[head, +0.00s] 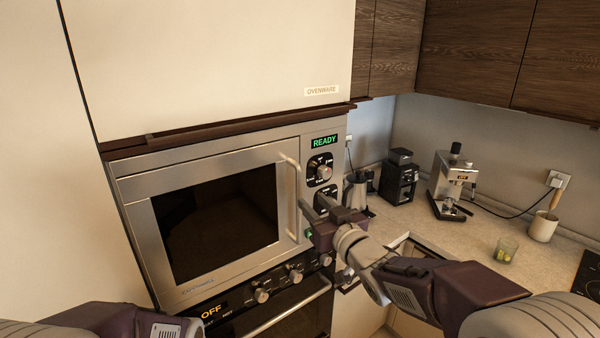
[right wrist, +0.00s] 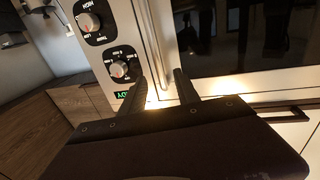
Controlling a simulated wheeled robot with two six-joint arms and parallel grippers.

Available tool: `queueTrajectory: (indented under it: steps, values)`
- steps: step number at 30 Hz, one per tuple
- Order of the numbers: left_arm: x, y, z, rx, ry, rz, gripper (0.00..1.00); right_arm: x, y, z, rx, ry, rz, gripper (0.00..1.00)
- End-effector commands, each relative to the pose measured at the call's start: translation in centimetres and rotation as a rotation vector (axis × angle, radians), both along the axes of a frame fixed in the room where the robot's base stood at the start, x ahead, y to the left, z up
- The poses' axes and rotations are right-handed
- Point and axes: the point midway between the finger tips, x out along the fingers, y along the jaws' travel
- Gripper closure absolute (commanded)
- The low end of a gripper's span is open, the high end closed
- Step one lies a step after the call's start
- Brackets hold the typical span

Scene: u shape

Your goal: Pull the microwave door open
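The microwave (head: 215,215) is built into a tall cabinet. Its door, with a dark window (head: 220,225), is shut. A pale upright handle (head: 298,185) runs along the door's right edge, and its bar also shows in the right wrist view (right wrist: 158,40). My right gripper (head: 313,205) is open close to the handle's lower part. In the right wrist view its two dark fingers (right wrist: 161,92) are apart, one on each side of the handle's line. Whether they touch it I cannot tell. My left gripper is out of view; only part of that arm shows at the bottom left.
A control panel with knobs (head: 321,170) and a READY display is right of the handle. An oven (head: 290,320) with knobs and a bar handle is below.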

Motion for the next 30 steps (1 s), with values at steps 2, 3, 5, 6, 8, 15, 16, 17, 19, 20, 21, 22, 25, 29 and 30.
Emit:
queueTrajectory:
  steps: [2,3,5,6,8,15,16,17,19,20,21,22,25,29,30]
  values:
    - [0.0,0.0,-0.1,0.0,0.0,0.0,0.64,0.1,0.1,-0.1,0.001,-0.002,0.002,0.62]
    - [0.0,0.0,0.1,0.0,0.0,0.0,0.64,0.3,0.2,-0.1,0.0,-0.001,0.002,0.62]
    - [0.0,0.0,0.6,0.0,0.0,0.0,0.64,1.0,0.5,0.1,0.0,0.0,0.002,0.62]
    - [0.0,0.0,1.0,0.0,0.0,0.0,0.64,1.6,0.8,0.1,-0.001,0.002,0.002,0.62]
    - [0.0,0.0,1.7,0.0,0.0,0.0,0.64,2.8,1.3,0.3,0.0,0.002,0.002,0.62]
    - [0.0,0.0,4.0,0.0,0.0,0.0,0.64,7.0,3.2,0.2,0.0,0.002,0.0,0.62]
    - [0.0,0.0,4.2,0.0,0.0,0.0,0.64,7.3,3.4,0.1,0.0,0.003,0.0,0.62]
    - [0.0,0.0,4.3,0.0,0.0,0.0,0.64,7.6,3.5,0.1,-0.001,0.002,0.0,0.62]
    - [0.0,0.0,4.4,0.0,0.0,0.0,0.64,8.0,3.7,0.0,-0.002,0.001,-0.001,0.62]
    - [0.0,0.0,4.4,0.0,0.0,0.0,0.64,8.1,3.7,-0.1,-0.001,0.0,-0.001,0.62]
    - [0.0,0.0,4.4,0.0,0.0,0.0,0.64,8.2,3.8,-0.1,-0.001,0.0,-0.001,0.62]
    - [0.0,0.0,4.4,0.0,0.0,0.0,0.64,8.3,3.8,-0.2,-0.002,0.001,-0.001,0.62]
    - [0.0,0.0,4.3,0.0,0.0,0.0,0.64,8.3,3.8,-0.2,-0.002,0.001,-0.001,0.62]
    - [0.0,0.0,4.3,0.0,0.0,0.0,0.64,8.2,3.8,-0.2,0.0,0.001,-0.001,0.76]
    - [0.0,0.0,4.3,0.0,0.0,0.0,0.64,8.2,3.7,-0.2,-0.001,0.002,-0.002,0.87]
